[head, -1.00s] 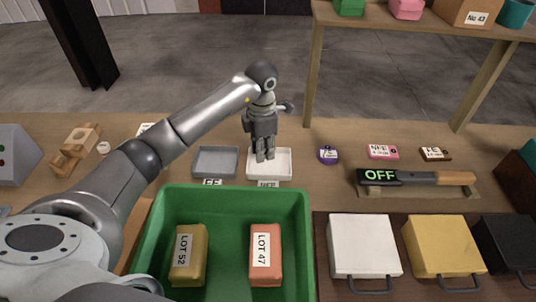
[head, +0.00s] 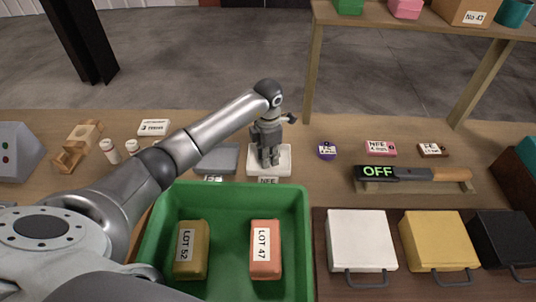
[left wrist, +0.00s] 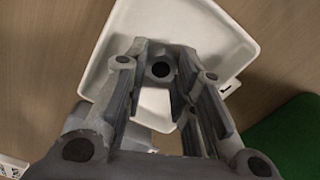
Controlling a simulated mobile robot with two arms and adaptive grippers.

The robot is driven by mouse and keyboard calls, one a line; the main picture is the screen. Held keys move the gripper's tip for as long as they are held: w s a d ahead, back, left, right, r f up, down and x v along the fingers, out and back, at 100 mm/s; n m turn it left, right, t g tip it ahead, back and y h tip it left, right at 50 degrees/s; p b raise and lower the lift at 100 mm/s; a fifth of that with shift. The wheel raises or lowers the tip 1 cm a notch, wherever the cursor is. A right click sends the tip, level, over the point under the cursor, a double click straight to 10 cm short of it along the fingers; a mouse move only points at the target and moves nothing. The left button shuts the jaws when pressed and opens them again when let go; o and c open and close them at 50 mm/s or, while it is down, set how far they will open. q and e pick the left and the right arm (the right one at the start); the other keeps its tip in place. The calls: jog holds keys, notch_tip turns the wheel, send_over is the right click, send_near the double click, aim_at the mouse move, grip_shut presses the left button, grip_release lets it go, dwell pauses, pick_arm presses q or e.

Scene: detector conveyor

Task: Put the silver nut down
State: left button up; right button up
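My left gripper (head: 270,164) points down into the white tray labelled NFF (head: 284,169). In the left wrist view, a grey piece with a dark round hole, which looks like the silver nut (left wrist: 161,54), sits between the fingertips (left wrist: 160,72) and fills the gap between them. The white tray (left wrist: 215,38) lies right below. I cannot tell whether the nut touches the tray floor. In the head view the fingers hide the nut. My right gripper is not in view.
A grey tray (head: 226,158) stands just left of the white one. The green bin (head: 306,230) with two lot boxes is in front. The OFF detector wand (head: 410,173) and small labelled boxes (head: 381,148) lie to the right. Bare table lies behind the white tray.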

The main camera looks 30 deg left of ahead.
pick_arm(q)
jog(key=o, duration=0.3)
jog(key=shift+r, duration=0.5)
notch_tip(320, 180, up, 11)
jog(key=b, duration=0.3)
jog(key=shift+r, duration=0.15)
